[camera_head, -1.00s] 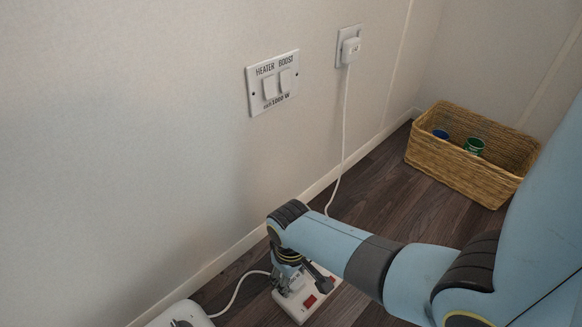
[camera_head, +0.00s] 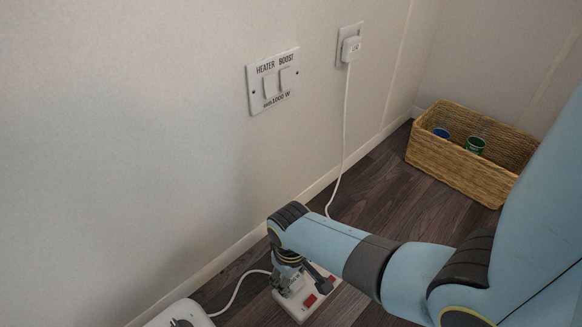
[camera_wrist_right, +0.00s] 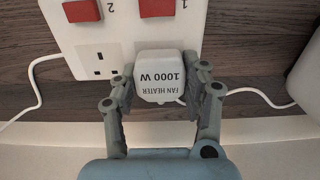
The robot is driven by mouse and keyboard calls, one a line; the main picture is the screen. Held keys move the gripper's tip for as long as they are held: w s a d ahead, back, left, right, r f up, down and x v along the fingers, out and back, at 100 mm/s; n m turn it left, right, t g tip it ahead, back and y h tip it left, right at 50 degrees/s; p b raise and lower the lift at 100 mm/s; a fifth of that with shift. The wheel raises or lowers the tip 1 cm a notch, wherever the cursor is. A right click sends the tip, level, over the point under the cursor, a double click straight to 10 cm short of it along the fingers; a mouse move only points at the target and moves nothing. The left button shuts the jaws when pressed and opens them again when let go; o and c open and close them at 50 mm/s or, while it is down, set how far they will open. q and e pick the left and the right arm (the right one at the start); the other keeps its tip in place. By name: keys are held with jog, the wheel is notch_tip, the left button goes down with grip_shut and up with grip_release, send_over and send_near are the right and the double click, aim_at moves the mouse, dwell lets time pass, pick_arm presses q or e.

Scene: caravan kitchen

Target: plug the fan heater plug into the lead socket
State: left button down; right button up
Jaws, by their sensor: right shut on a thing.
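The fan heater plug (camera_wrist_right: 158,78) is a white block marked FAN HEATER 1000 W. My right gripper (camera_wrist_right: 161,88) is shut on its sides in the right wrist view. The plug sits over the socket place by the red switch marked 1 on the white extension lead (camera_wrist_right: 105,25). It covers that socket's holes, and I cannot tell whether its pins are in. The socket by switch 2 (camera_wrist_right: 100,65) is empty. In the head view, the lead (camera_head: 299,311) lies on the floor, and my right gripper (camera_head: 291,284) points down over it. My left gripper is out of view.
A white rounded object (camera_head: 182,315) with a cable stands at the bottom left. A wicker basket (camera_head: 455,165) holds items at the back right. A charger plug (camera_head: 351,50) and a HEATER BOOST switch (camera_head: 272,81) are on the wall. Dark floor between is clear.

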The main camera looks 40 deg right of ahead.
jog(key=shift+s+f+b, duration=0.1)
jog(key=shift+f+b, duration=0.3)
jog(key=shift+f, duration=0.3)
jog(key=shift+d+f, duration=0.1)
jog(key=shift+f, duration=0.25)
jog(key=shift+c, duration=1.3)
jog(key=o, duration=2)
jog(key=shift+c, duration=0.2)
jog(key=shift+r, duration=0.2)
notch_tip(320, 180, up, 12)
jog(key=shift+f, duration=0.1)
